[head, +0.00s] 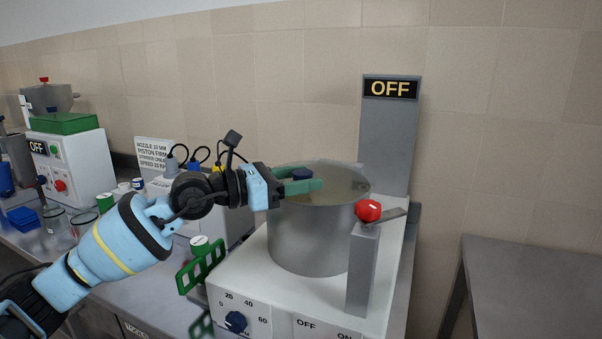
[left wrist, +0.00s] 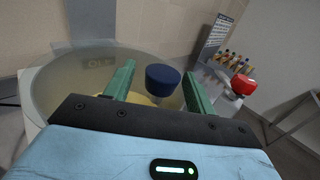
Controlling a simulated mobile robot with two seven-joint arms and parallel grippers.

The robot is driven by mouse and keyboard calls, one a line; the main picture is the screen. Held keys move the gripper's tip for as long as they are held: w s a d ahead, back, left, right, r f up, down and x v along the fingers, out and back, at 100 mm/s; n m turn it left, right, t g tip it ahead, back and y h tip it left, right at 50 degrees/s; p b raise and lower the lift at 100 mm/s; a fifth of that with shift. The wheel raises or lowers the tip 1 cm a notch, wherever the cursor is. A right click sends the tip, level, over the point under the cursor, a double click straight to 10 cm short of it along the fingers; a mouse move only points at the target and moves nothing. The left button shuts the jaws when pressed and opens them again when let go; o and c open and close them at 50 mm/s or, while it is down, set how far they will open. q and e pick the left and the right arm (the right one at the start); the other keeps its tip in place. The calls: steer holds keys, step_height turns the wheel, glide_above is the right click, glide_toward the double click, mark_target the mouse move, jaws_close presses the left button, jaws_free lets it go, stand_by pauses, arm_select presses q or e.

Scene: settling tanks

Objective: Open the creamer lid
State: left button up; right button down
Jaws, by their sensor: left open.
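The creamer (head: 312,238) is a grey metal pot on a white base with an "OFF" display panel (head: 390,88) behind it. Its round see-through lid (head: 345,186) lies on top, and a yellowish content shows through. A dark blue knob (left wrist: 163,78) stands up from the lid; it also shows in the head view (head: 302,173). My left gripper (head: 305,183) is open at the lid, its green fingers on either side of the knob. In the left wrist view the left gripper (left wrist: 159,70) shows gaps between each finger and the knob. My right gripper is out of view.
A grey post with a red knob (head: 368,210) and a lever stands at the pot's front right. The base front has a blue dial (head: 235,321). A green rack (head: 202,266) is at the left. An empty steel table (head: 530,285) stands at the right.

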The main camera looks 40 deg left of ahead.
arm_select(q)
steer(key=shift+w+d, duration=0.2)
steer(key=shift+w, duration=0.05)
jaws_close()
stand_by(0.3)
steer(key=shift+r, duration=0.15)
